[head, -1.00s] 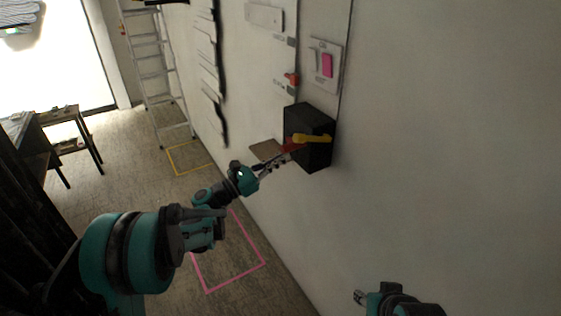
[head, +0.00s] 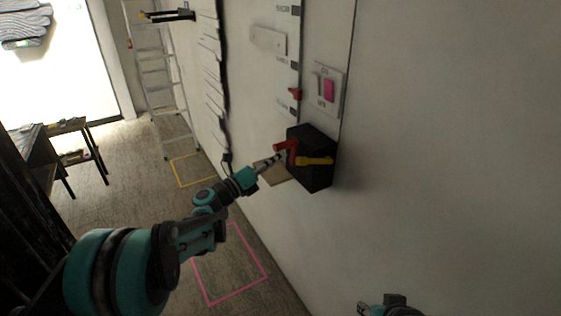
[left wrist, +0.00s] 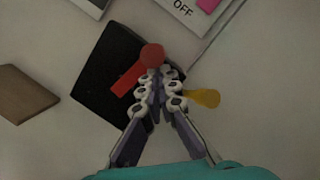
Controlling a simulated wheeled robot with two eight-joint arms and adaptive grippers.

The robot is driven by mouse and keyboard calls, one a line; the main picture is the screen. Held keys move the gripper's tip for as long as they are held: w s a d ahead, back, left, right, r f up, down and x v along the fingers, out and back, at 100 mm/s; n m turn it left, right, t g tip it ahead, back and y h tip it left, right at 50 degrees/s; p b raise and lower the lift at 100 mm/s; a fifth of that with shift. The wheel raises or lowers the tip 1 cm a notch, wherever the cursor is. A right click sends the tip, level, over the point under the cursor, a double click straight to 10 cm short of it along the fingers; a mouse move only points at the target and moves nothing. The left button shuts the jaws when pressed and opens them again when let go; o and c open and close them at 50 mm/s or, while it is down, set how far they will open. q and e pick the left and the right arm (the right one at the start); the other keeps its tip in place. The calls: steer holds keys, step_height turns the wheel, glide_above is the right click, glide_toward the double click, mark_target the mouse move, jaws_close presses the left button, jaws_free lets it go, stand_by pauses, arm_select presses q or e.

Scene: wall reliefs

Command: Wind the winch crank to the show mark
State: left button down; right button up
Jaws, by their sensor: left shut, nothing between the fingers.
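The black winch box (head: 322,145) is fixed to the wall. Its red crank (head: 292,155) is on the front-left side, with the red knob (head: 281,146) toward the upper left. My left gripper (head: 280,157) is shut and empty just beside the knob. In the left wrist view its fingertips (left wrist: 157,76) lie right below the round red knob (left wrist: 152,54); I cannot tell whether they touch. A yellow lever (head: 316,161) sticks out of the box. A red pointer (head: 295,94) sits on the wall scale (head: 299,50), whose labels are too small to read. My right gripper (head: 365,309) is partly cut off at the bottom.
A switch plate (head: 328,88) with a pink rocker is above the box; "OFF" reads in the left wrist view. A brown board (head: 272,172) juts out beside the box. A ladder (head: 155,75) and tables stand at the left. The wall at the right is bare.

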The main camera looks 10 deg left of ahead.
arm_select(q)
steer(key=w+a+f+n+y, duration=0.1)
steer(key=w+a+f+n, duration=0.2)
steer(key=w+a+n, duration=0.3)
steer(key=shift+w+a+f+n+y, duration=0.15)
steer(key=shift+w+a+n+y, duration=0.2)
steer(key=shift+w, duration=1)
steer(key=shift+d, duration=0.1)
stand_by(0.6)
